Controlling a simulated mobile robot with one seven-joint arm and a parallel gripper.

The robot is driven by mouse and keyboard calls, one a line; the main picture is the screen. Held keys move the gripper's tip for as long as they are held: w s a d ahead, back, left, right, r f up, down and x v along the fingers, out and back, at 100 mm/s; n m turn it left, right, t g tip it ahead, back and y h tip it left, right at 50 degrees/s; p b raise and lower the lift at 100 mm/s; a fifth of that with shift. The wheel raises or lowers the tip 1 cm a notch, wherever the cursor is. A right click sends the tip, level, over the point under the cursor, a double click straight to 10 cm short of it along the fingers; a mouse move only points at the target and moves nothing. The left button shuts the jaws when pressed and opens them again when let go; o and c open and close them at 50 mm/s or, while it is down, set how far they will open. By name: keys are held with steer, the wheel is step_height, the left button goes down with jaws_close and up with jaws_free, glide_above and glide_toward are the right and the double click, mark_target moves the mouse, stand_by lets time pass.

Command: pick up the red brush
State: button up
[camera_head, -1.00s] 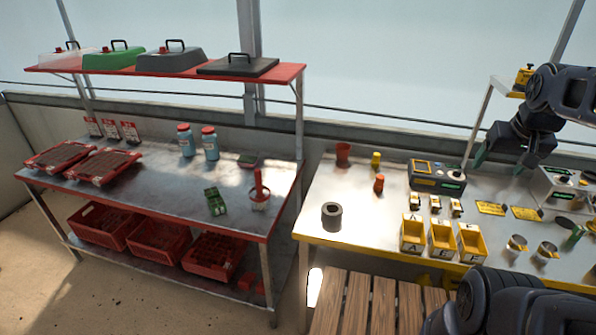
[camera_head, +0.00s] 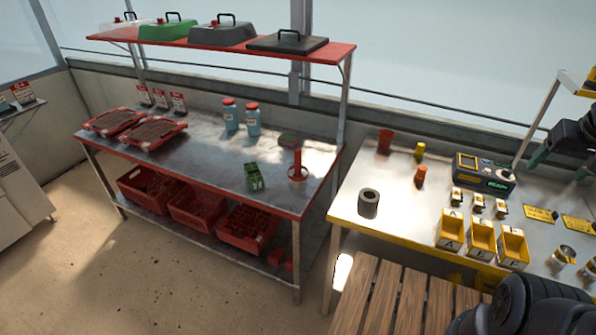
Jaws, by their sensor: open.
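An upright red handle (camera_head: 297,161) on the right end of the left steel table looks most like the red brush. It rises from a small round red-rimmed base or cup; bristles are too small to make out. My gripper (camera_head: 562,164) is at the right edge, partly cut off by the frame. Its greenish fingers are spread and empty, above the right table and far from the red handle.
The left table (camera_head: 210,170) also holds red seed trays (camera_head: 155,134), blue bottles (camera_head: 253,121) and a green block (camera_head: 254,177). A red shelf (camera_head: 340,53) with lidded covers overhangs its back. Yellow bins (camera_head: 480,239) and a grey ring (camera_head: 368,203) stand on the right table. Wooden slats (camera_head: 381,300) lie in front.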

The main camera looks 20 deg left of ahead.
stand_by(0.3)
steer(key=c, duration=0.5)
steer(key=shift+c, duration=0.2)
